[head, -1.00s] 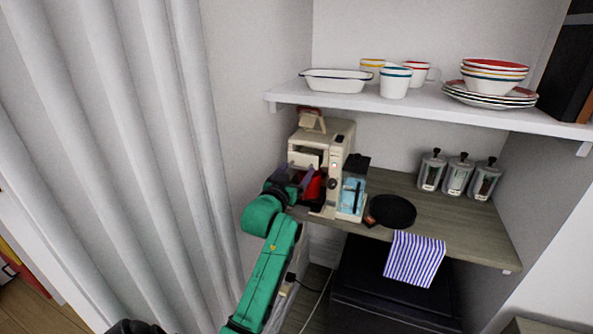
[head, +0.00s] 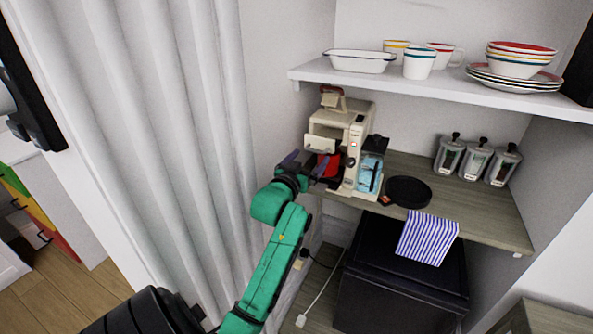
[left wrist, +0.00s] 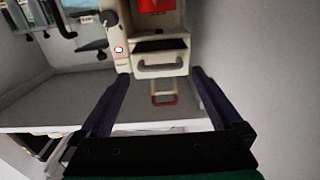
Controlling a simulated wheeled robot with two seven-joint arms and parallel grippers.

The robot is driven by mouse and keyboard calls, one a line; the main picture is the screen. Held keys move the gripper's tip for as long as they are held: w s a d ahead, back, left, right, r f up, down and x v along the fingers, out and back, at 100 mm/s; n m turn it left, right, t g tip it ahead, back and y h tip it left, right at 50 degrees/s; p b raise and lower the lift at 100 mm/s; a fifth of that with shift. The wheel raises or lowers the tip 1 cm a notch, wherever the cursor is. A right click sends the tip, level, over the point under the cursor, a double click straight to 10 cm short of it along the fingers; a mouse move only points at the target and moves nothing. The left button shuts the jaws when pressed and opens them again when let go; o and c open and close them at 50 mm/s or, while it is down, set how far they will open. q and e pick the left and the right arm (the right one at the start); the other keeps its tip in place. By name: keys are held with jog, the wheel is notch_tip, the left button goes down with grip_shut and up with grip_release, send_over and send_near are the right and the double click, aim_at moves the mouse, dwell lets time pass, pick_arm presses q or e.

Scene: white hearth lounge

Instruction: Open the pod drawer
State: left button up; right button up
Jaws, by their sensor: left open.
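The cream coffee machine (head: 357,128) stands on the wooden counter. Its pod drawer (head: 320,144) is the pale front at upper left; it seems to jut out from the body, though how far I cannot tell. In the left wrist view, which looks upside down, the pod drawer's handle (left wrist: 160,67) faces me. My left gripper (head: 303,164) is open and empty, just left of the machine and below the drawer. In its wrist view the fingers (left wrist: 161,75) spread on either side of the handle, seemingly apart from it. My right gripper is not in view.
A red cup (head: 327,165) sits under the drawer. A black round plate (head: 408,191) and several glass jars (head: 476,159) are to the right. A shelf with dishes (head: 440,83) hangs above. A white curtain (head: 170,120) is close on the left.

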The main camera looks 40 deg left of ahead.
pick_arm(q)
jog(key=b+v, duration=0.1)
jog(key=v, duration=1.1)
jog(key=shift+s, duration=0.2)
jog(key=shift+d, duration=0.1)
